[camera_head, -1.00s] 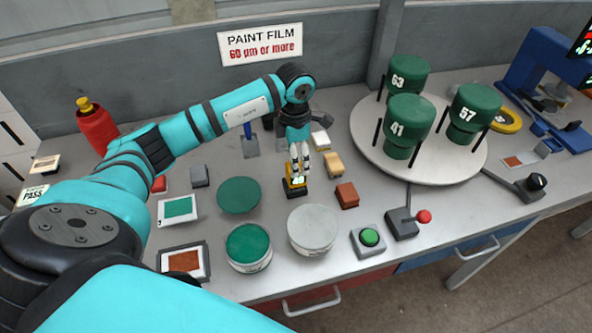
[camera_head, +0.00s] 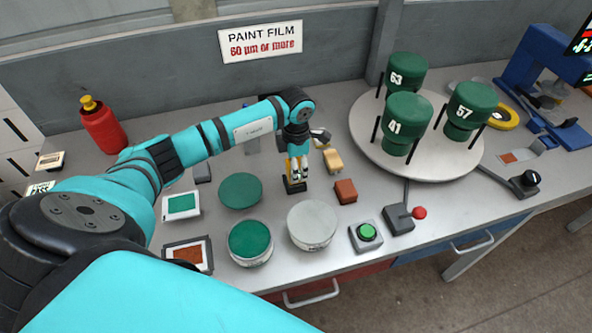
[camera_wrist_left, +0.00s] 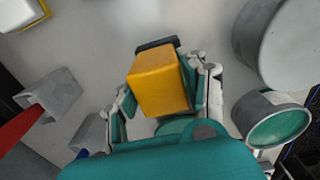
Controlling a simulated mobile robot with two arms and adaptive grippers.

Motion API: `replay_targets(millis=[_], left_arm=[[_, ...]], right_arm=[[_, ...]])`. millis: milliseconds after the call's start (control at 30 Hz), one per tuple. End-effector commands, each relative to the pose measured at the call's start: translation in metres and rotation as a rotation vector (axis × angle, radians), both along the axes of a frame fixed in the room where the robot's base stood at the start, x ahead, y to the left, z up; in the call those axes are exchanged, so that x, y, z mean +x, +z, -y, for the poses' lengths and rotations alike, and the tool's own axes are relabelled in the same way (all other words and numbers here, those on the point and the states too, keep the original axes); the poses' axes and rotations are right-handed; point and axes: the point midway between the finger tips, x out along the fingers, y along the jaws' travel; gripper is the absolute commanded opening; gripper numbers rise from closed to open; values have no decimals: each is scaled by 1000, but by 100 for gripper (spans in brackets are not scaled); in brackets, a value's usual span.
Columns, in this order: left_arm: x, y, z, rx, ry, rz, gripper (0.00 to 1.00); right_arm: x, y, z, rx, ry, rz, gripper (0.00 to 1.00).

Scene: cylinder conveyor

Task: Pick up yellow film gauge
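The yellow film gauge (camera_wrist_left: 160,82) stands between the two fingers of my left gripper in the left wrist view, with a finger pad close along each side. I cannot tell whether both pads press on it. In the head view my left gripper (camera_head: 298,170) points down over the gauge, and its fingers hide most of the yellow body. The gauge's dark base (camera_head: 294,187) shows below the fingertips and appears to rest on the table. My right gripper is not in view.
A yellowish block (camera_head: 332,160) and a brown block (camera_head: 346,191) stand just right of the gripper. A grey-lidded can (camera_head: 312,224) and a green-topped can (camera_head: 250,241) are in front. A round turntable (camera_head: 440,168) with green cylinders is at the right. A red bottle (camera_head: 102,128) stands at the left.

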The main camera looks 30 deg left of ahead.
Motion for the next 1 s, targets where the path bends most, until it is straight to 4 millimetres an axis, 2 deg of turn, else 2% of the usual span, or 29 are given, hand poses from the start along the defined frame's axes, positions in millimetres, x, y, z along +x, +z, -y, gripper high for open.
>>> replay_targets(millis=[33, 200, 300, 567, 1000], left_arm=[[0, 0, 0, 0, 0, 0, 34], [0, 0, 0, 1, 0, 1, 11], [0, 1, 0, 0, 0, 1, 2], [2, 8, -1, 2, 0, 4, 2], [1, 87, 0, 1, -1, 5, 2]], right_arm=[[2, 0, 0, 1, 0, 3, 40], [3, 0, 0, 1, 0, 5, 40], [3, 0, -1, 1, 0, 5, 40], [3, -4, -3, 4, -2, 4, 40], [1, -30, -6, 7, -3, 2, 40]])
